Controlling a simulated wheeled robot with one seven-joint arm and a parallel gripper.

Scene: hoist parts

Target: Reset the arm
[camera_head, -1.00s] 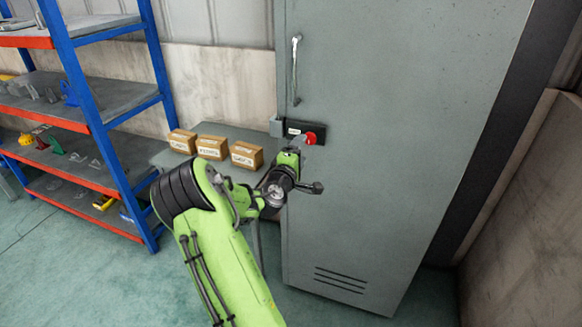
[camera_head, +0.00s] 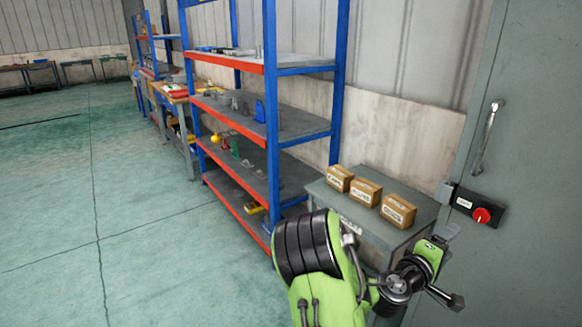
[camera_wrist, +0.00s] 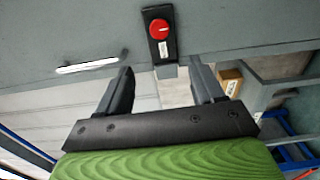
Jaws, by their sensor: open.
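My green arm reaches up from the bottom of the head view. My gripper (camera_head: 448,240) is at its end, in front of the small table and left of the grey cabinet door. In the wrist view my gripper (camera_wrist: 160,88) shows two dark fingers spread apart with nothing between them. The black latch box with a red knob (camera_wrist: 158,30) lies beyond the fingertips. The same red knob (camera_head: 481,215) is on the cabinet door at the right of the head view, apart from my gripper.
Three cardboard boxes (camera_head: 366,192) stand on a small grey table (camera_head: 345,208). A blue and orange shelf (camera_head: 262,130) holds several parts. The grey cabinet (camera_head: 535,150) has a metal handle (camera_head: 487,135). Open green floor (camera_head: 90,190) lies at the left.

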